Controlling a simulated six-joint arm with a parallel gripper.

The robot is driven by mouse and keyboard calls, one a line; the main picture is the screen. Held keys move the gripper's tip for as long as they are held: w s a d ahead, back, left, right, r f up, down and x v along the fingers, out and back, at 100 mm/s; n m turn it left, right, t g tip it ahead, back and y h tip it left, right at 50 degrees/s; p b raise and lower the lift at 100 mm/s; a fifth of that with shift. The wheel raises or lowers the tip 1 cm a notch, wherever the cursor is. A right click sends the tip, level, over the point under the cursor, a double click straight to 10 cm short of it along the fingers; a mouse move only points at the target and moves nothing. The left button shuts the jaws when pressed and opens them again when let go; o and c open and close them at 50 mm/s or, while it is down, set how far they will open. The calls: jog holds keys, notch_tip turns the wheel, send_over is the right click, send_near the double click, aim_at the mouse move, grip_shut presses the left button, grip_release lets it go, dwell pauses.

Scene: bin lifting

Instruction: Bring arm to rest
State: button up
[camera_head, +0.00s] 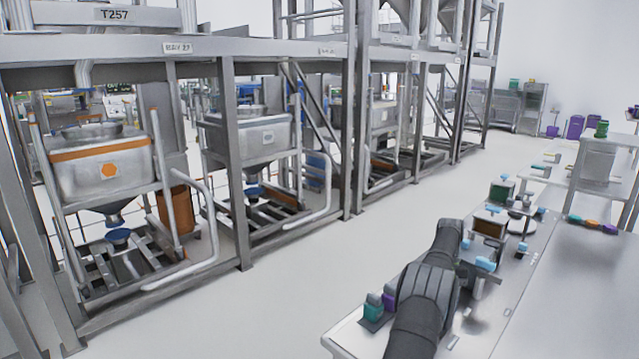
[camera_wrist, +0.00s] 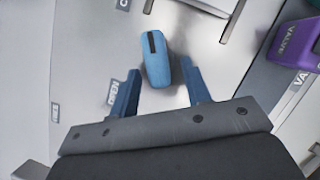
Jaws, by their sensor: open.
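My gripper (camera_wrist: 160,72) is open in the wrist view, with one dark blue finger on each side. A light blue handle-like block (camera_wrist: 156,66) with a black stripe lies ahead of and between the fingertips. Gaps show on both sides of it, and I cannot tell how far below the fingers it is. In the head view my dark arm reaches over the grey panel bench (camera_head: 340,341). My gripper's fingers cannot be made out clearly there, among small light blue parts near the arm's far end.
The panel has "OPEN" labels (camera_wrist: 112,92). A purple block marked "VALVE" (camera_wrist: 291,45) is at the wrist view's right. Green and purple blocks (camera_head: 374,307) stand left of my arm. A steel frame with bins (camera_head: 102,165) is at left. The floor (camera_head: 300,275) between is clear.

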jog(key=n+h, duration=0.1)
jog(key=n, duration=0.1)
jog(key=a+n, duration=0.1)
jog(key=n, duration=0.1)
jog(key=shift+r+n+h, duration=0.15)
jog(key=shift+n+h, duration=0.15)
jog(key=shift+h, duration=0.1)
jog(key=shift+s+a+n+h, duration=0.1)
jog(key=shift+n+h, duration=0.4)
jog(key=shift+n, duration=0.8)
jog(key=shift+t, duration=0.3)
